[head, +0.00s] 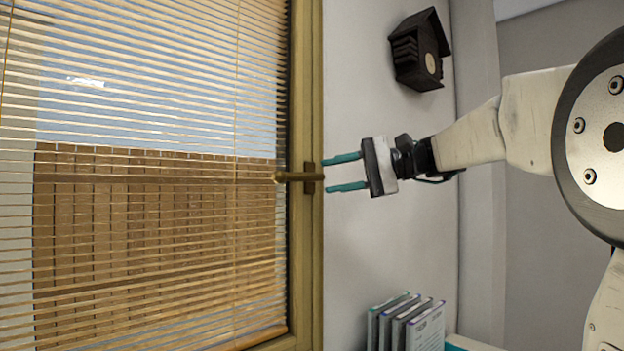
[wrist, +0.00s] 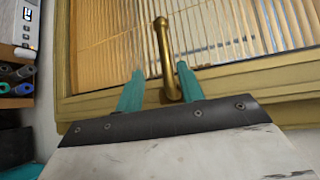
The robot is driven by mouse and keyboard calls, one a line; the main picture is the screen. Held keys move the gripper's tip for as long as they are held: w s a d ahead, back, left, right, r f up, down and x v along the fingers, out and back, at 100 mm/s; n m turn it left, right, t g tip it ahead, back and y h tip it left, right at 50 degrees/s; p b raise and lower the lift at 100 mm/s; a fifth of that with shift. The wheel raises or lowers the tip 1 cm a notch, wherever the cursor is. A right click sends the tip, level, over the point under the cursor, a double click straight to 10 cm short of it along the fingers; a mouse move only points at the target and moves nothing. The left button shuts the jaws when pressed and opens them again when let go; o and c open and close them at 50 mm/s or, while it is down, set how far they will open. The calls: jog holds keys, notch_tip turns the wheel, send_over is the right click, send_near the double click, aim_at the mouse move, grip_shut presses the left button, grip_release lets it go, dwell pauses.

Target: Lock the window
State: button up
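The window (head: 304,110) has a wooden frame and fills the left of the head view. Its brass handle (head: 295,177) lies level, with the lever pointing left from a base plate on the right part of the frame. In the wrist view the handle (wrist: 164,55) points up the picture between my two teal fingers. My gripper (head: 327,175) is open and empty, just right of the handle base, with one finger above and one below the handle's height. The fingers look apart from the handle; the exact depth gap cannot be told.
Slatted blinds (head: 150,110) cover the window glass. A dark birdhouse (head: 420,50) hangs on the wall above my gripper. Several upright books (head: 410,325) stand below. The wrist view shows a white device (wrist: 20,25) at the left edge.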

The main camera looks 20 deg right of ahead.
aim_at(304, 176)
jog(key=shift+a+r, duration=0.35)
jog(key=shift+a, duration=0.1)
jog(key=x, duration=0.7)
jog(key=shift+s, duration=0.15)
grip_shut()
